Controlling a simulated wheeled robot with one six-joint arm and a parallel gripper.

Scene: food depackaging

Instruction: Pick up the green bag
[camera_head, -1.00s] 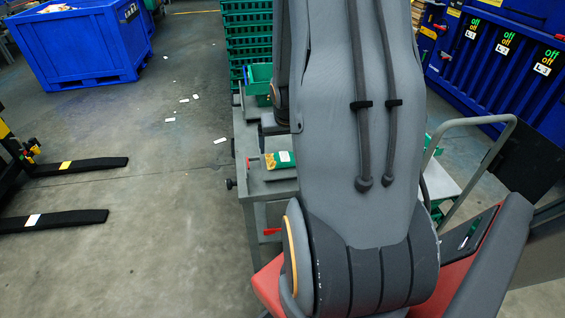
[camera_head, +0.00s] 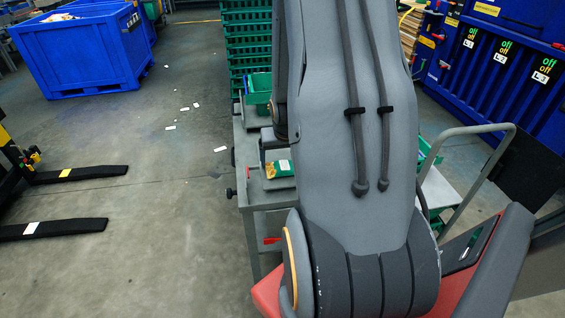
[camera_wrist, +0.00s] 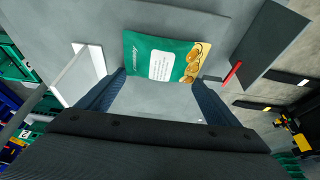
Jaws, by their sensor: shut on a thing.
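The green bag (camera_wrist: 160,58) shows in the wrist view between the two dark blue fingers of my gripper (camera_wrist: 160,92). It has a white label and a yellow-brown food picture at its right end. My gripper is shut on the bag. In the head view the bag (camera_head: 281,169) shows small, at the grey cart, just left of my arm. My arm hides much of the cart and the gripper's fingers there.
The grey cart (camera_head: 250,196) has a red lever (camera_head: 271,240) below its top. A green crate (camera_head: 258,88) and stacked green crates (camera_head: 246,45) stand behind. A blue bin (camera_head: 85,55) and black forks (camera_head: 55,228) are left. A cart handle (camera_head: 470,131) rises right.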

